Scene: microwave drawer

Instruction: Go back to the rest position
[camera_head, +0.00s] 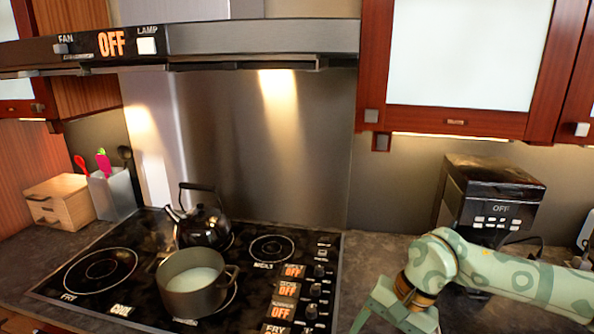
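My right arm, pale green with darker ring patterns, comes in from the right edge. It bends down to my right gripper (397,312) at the bottom of the picture, over the counter just right of the stove. The lower end of this gripper is cut off by the picture's bottom edge, so its fingertips do not show. I see nothing held in the part that shows. My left gripper is not in view.
A pot (193,283) with pale contents and a dark kettle (204,225) stand on the black stove (140,245). A coffee machine (490,200) stands behind my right arm. A utensil holder (113,192) and wooden drawer box (60,200) stand left. The hood (260,38) and cabinets (465,50) hang above.

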